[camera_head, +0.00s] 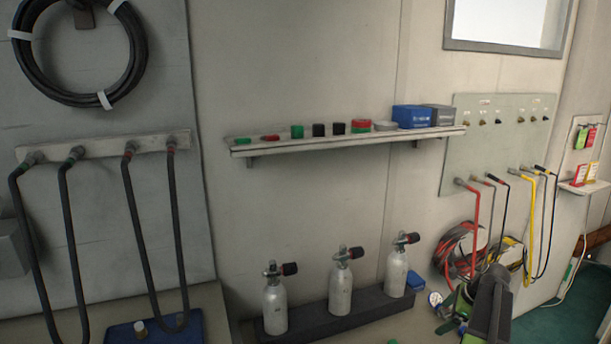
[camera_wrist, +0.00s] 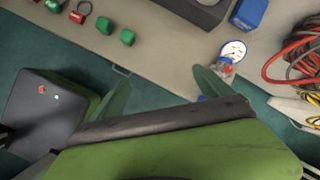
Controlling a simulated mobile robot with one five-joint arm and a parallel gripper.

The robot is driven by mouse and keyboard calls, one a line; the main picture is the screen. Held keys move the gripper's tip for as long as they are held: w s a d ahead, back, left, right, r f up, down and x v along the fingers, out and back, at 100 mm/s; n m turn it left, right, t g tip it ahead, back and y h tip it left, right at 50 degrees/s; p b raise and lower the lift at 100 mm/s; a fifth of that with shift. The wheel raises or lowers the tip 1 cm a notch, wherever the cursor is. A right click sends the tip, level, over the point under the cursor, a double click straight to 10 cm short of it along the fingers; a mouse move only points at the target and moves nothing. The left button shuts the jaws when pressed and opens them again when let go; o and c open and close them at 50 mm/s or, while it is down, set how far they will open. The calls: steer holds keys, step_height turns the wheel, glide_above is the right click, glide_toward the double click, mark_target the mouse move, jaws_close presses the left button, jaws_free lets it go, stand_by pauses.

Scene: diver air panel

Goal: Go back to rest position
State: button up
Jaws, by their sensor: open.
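My gripper (camera_wrist: 161,78) is open in the wrist view, its two green fingers spread apart with nothing between them. It is above the front edge of the grey bench (camera_wrist: 165,55). The right finger is close in the picture to a small round white gauge-like item (camera_wrist: 233,50); I cannot tell whether they touch. In the head view, dark and green parts of my arm show at the lower right, and the fingertips cannot be made out clearly.
Three grey cylinders (camera_head: 340,290) with valves stand in a dark rack (camera_head: 335,318). A shelf (camera_head: 345,141) holds small coloured items and blue and grey boxes. Coiled hoses (camera_wrist: 300,50) lie right of my gripper. Green blocks (camera_wrist: 104,25) and a red padlock (camera_wrist: 77,17) lie left.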

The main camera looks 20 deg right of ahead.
steer(key=w+a+n+g+p, duration=0.1)
steer(key=w+a+n, duration=0.25)
steer(key=a, duration=0.55)
steer(key=w+a+r+n+g+p, duration=0.1)
steer(key=w+a+n, duration=0.1)
steer(key=a+n, duration=0.5)
steer(key=w+a+n+g+p, duration=0.1)
steer(key=w+a+n, duration=0.15)
steer(key=a, duration=0.85)
steer(key=s+a+r+n+g+p, duration=0.1)
steer(key=a+n, duration=0.6)
steer(key=a, duration=0.6)
steer(key=s+a+r+n+h+p, duration=0.1)
steer(key=s+a+n, duration=0.1)
steer(key=a+n, duration=0.6)
steer(key=a, duration=0.5)
steer(key=shift+g, duration=0.4)
steer(key=shift+r, duration=0.1)
steer(key=shift+c, duration=0.4)
